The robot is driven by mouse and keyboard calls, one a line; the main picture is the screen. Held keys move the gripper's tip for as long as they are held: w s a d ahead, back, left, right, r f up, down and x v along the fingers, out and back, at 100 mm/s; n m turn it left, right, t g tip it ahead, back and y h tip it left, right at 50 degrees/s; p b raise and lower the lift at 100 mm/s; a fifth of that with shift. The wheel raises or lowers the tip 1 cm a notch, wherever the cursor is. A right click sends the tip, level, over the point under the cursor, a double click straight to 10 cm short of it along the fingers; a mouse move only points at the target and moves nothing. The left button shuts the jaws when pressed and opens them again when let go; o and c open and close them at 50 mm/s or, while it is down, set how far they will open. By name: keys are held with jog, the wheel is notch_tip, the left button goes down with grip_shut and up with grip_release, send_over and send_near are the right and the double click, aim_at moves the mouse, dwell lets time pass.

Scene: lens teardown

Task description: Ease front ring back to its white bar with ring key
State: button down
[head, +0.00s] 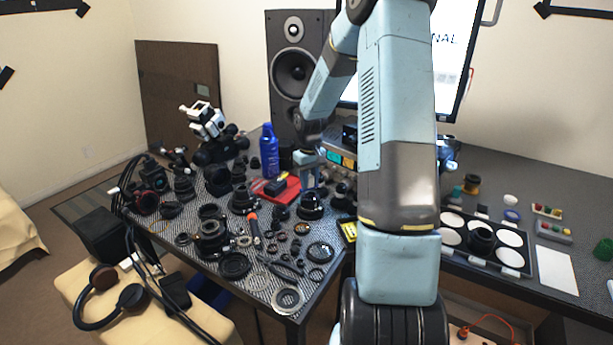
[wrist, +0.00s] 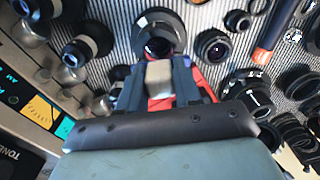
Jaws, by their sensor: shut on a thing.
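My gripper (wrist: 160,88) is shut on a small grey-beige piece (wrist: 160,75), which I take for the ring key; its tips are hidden. In the head view my gripper (head: 311,170) points down over the back part of the workbench. A black lens with a wide dark collar and a glossy front (wrist: 158,38) lies just beyond the fingers; it seems to be the lens (head: 312,205) in the head view. I cannot tell whether the key touches it. No white bar on a front ring can be made out.
A red tray (head: 290,193) with a dark block lies beside the gripper. A blue bottle (head: 269,152) stands behind it. Several lens parts and an orange-handled screwdriver (head: 253,226) crowd the bench. A box with coloured labels (wrist: 40,108) is close on the wrist view's left.

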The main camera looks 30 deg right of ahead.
jog(key=shift+d+f, duration=0.1)
jog(key=shift+f, duration=0.3)
jog(key=shift+s, duration=0.1)
jog(key=shift+s+d+f, duration=0.1)
jog(key=shift+s+f, duration=0.05)
jog(key=shift+f, duration=0.05)
jog(key=shift+f, duration=0.7)
dwell(1.9)
jog(key=n, duration=0.6)
jog(key=shift+r, duration=1.55)
jog(key=shift+r, duration=0.15)
jog(key=shift+r, duration=1.35)
